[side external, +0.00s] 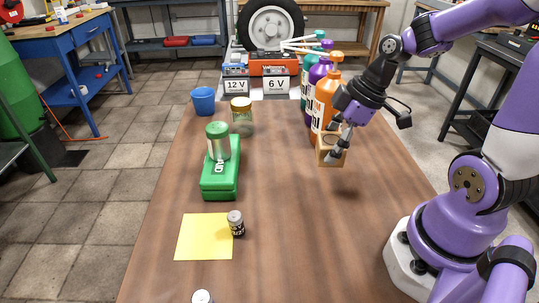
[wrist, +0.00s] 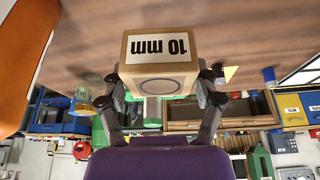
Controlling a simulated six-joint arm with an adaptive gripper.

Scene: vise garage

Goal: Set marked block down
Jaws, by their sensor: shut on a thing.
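The marked block (side external: 331,156) is a small light-wood block with a round spot on a face. In the wrist view the block (wrist: 160,60) carries a white label reading "10 mm", upside down. My gripper (side external: 340,146) is shut on it, and in the wrist view a finger of my gripper (wrist: 160,92) lies along each side. The block is close in front of an orange pump bottle (side external: 325,103) on the right part of the brown table (side external: 285,230). It looks raised a little above the table, but the gap is hard to judge.
A yellow sheet (side external: 202,238) with a small dark jar (side external: 236,225) at its edge lies at front left. Behind are a green case (side external: 220,183) bearing a green-lidded jar (side external: 217,142), a gold-lidded jar (side external: 241,117) and a blue cup (side external: 203,101). The table's middle is clear.

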